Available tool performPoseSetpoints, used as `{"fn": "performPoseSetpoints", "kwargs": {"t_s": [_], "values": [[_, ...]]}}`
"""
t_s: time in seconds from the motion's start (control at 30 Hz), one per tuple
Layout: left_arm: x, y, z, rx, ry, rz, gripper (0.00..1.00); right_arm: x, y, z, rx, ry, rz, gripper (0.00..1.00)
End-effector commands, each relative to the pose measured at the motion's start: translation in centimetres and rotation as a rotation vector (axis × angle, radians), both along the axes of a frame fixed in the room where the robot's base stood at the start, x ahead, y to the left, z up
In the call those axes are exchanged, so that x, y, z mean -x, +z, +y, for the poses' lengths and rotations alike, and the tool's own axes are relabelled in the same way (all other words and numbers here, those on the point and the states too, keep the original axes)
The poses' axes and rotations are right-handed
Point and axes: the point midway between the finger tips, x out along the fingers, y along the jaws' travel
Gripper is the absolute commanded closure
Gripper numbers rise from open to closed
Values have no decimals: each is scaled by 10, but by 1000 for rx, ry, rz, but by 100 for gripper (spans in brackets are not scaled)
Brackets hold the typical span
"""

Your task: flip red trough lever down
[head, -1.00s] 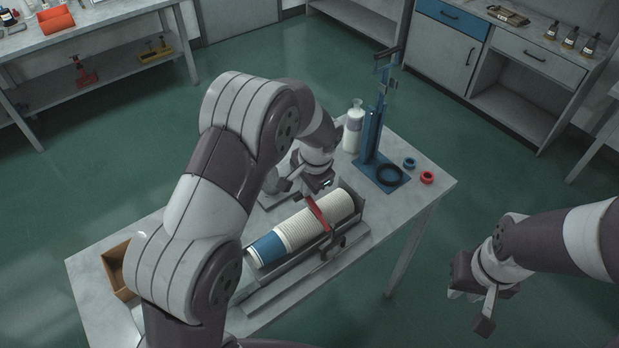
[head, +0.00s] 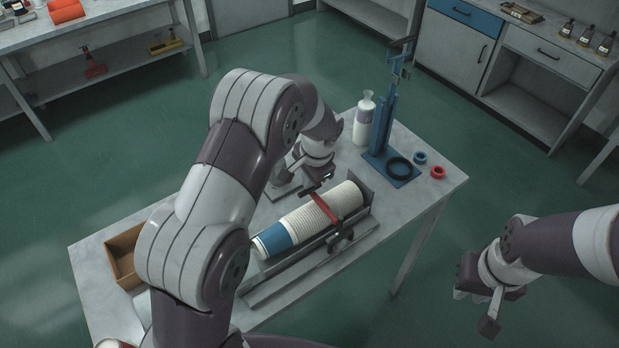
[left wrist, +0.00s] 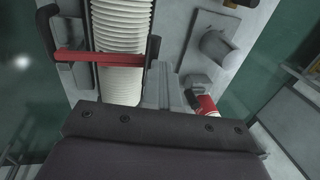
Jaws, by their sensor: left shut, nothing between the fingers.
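The red trough lever (head: 325,209) lies as a bar across the stack of white cups (head: 309,220) in the grey trough (head: 300,266). In the left wrist view the red bar (left wrist: 98,54) spans the cups (left wrist: 121,78), with a black end piece on each side. My left gripper (head: 314,184) is shut and empty by the far side of the trough, close to the lever's far end. Whether it touches the lever is unclear. My right gripper (head: 477,308) is open and empty, off the table's right side.
A blue press stand (head: 383,128), a white bottle (head: 363,121) and blue and red rings (head: 437,172) stand at the table's far right. A wooden box (head: 122,258) is at the left. A red-and-white cup (left wrist: 205,104) shows in the left wrist view.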

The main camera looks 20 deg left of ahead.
Motion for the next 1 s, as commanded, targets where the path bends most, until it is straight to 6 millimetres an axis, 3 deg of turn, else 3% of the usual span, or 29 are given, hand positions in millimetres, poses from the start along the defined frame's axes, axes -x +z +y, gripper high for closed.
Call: {"fn": "performPoseSetpoints", "kwargs": {"t_s": [0.27, 0.47, 0.5, 0.53, 0.7, 0.8, 1.0], "values": [[1, 3, 0, 0, 0, 3, 100, 0, 4, 0, 0, 0, 0, 75], [-1, 55, -4, 0, 1, -2, 100, 0, 46, 0, 0, 0, 0, 75], [-4, 50, -1, 1, 4, -6, 100, -1, 24, 0, 0, 0, -3, 75], [-5, 57, 1, 1, 5, -8, 100, -1, 17, 0, 0, 0, -2, 75], [-11, 102, 9, 1, 2, -6, 100, 0, 3, 0, 0, 0, 1, 75], [-13, 126, 12, 1, 2, -3, 100, 0, 10, 0, 0, 0, 1, 75], [-14, 137, 14, 0, 2, 0, 100, 0, 12, 0, 0, 0, 0, 75]]}}
